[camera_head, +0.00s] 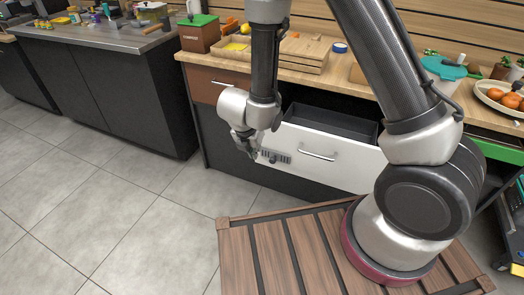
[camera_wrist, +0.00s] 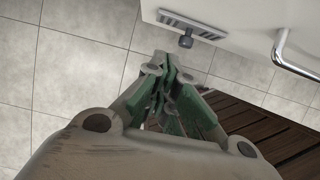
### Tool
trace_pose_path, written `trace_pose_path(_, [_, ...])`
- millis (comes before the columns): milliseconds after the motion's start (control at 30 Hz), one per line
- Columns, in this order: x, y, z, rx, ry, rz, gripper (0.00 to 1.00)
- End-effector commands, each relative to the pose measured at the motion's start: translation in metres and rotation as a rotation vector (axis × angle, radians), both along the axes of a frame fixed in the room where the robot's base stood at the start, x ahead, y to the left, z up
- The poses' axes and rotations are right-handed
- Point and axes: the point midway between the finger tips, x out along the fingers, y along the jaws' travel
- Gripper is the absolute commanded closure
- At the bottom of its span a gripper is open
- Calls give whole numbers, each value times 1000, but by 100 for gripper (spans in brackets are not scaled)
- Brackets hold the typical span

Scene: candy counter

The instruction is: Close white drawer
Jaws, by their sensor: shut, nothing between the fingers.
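The white drawer (camera_head: 340,163) is pulled out from the wooden-topped counter, and its dark, empty-looking inside shows behind the front. It has a silver bar handle (camera_head: 318,156) and a small grey vent plate with a knob (camera_head: 272,156) at its left end. My gripper (camera_head: 249,152) hangs in front of the drawer's left end, pointing down, shut and empty. In the wrist view the shut fingers (camera_wrist: 165,90) lie below the drawer front (camera_wrist: 245,30), with the handle (camera_wrist: 290,55) to the right. I cannot tell whether they touch the drawer.
A brown drawer (camera_head: 212,86) sits shut at the left of the counter. My slatted wooden base platform is below the drawer. Tiled floor (camera_head: 110,210) is clear at the left. Wooden trays (camera_head: 300,55) and a bowl of oranges (camera_head: 505,97) stand on the countertop.

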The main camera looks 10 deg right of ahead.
Motion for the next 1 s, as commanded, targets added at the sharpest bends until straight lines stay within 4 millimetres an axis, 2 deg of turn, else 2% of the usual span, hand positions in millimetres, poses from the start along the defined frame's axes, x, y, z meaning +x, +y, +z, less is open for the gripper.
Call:
trace_pose_path(33, [3,-5,-12,-2,5,-5,100])
trace_pose_path(267, [18,-14,-57,-1,3,-5,100])
trace_pose_path(400, [37,-26,-57,1,-2,-7,100])
trace_pose_path(533, [47,-33,-57,1,-1,-5,100])
trace_pose_path(1000, [52,-36,-56,0,0,-3,100])
